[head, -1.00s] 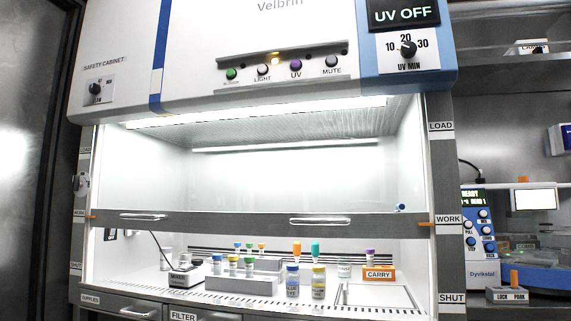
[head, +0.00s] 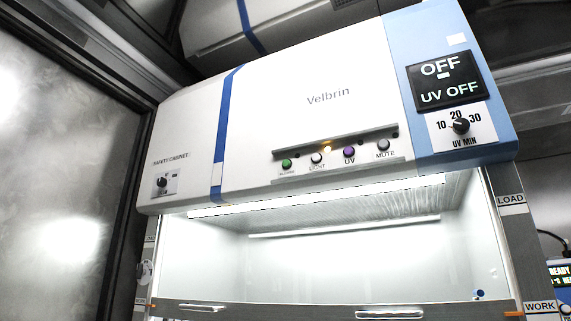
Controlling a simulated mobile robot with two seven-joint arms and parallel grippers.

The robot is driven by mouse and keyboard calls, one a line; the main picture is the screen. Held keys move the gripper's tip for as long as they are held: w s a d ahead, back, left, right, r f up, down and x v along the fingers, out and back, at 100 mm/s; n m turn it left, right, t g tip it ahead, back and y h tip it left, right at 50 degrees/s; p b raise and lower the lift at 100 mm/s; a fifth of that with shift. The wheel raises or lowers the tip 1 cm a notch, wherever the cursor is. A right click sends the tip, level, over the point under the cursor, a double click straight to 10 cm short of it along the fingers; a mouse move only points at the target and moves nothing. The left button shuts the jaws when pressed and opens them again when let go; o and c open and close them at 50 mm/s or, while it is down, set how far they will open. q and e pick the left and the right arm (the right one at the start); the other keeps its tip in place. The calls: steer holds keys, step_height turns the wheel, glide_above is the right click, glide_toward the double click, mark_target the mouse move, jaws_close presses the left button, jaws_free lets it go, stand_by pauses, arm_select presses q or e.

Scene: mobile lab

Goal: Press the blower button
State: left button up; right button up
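The safety cabinet (head: 290,95) fills the middle of the head view, with a white front panel and a blue right section. A row of round buttons sits under a dark strip on the panel. The green button (head: 287,163) is at the left end of the row; its small label is too blurred to read surely. To its right are the LIGHT button (head: 317,158), the purple UV button (head: 349,153) and the MUTE button (head: 383,145). A display (head: 446,79) reads OFF and UV OFF. Neither of my grippers is in view.
A UV MIN dial (head: 460,126) is below the display, and another knob (head: 162,182) is at the panel's lower left. The sash (head: 290,311) crosses the bottom of the view. A grey door (head: 60,170) stands left.

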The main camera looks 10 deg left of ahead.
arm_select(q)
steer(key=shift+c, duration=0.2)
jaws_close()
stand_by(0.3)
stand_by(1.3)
